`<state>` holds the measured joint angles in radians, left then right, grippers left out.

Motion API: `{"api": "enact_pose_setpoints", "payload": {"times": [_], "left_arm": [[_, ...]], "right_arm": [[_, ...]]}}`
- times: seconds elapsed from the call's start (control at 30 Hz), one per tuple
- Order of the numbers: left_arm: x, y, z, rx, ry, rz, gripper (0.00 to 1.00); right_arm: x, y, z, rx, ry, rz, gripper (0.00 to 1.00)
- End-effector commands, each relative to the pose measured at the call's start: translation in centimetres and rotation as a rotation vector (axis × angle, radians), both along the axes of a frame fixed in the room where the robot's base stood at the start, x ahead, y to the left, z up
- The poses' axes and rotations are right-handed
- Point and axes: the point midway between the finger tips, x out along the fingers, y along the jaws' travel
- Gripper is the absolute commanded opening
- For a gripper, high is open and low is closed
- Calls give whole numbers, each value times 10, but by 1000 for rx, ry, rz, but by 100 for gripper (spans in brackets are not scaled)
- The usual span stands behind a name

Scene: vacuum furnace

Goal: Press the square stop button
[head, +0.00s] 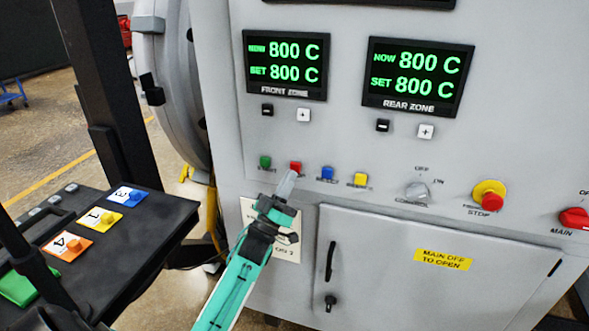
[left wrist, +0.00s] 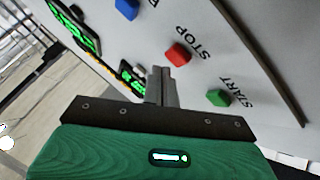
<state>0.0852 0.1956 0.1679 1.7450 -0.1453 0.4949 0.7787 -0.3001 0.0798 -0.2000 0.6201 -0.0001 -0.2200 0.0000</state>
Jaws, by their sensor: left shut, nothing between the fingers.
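The square stop button is a red button (head: 295,167) on the grey furnace panel, in a row between a green start button (head: 265,161) and a blue button (head: 327,173). In the left wrist view the red button (left wrist: 178,54) has STOP printed beside it. My left gripper (head: 287,184) is shut and empty, its fingertips just below the red button in the head view. In the left wrist view the fingertips (left wrist: 162,78) overlap or lie close beside the button. I cannot tell whether they touch it. My right gripper is not in view.
A yellow button (head: 361,180), a grey OFF/ON switch (head: 417,193), a round red emergency stop (head: 489,195) and a red main knob (head: 574,218) continue rightwards. Two displays (head: 286,65) reading 800 C sit above. A black cart (head: 150,231) with numbered tiles stands left.

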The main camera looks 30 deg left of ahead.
Motion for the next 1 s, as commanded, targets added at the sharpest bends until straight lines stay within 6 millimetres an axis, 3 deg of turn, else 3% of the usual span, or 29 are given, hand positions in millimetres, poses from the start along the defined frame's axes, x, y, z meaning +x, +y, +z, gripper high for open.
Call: {"api": "enact_pose_setpoints", "payload": {"times": [1.0], "left_arm": [[12, 3, 0, 0, 0, 0, 0]], "right_arm": [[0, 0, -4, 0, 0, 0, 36]]}}
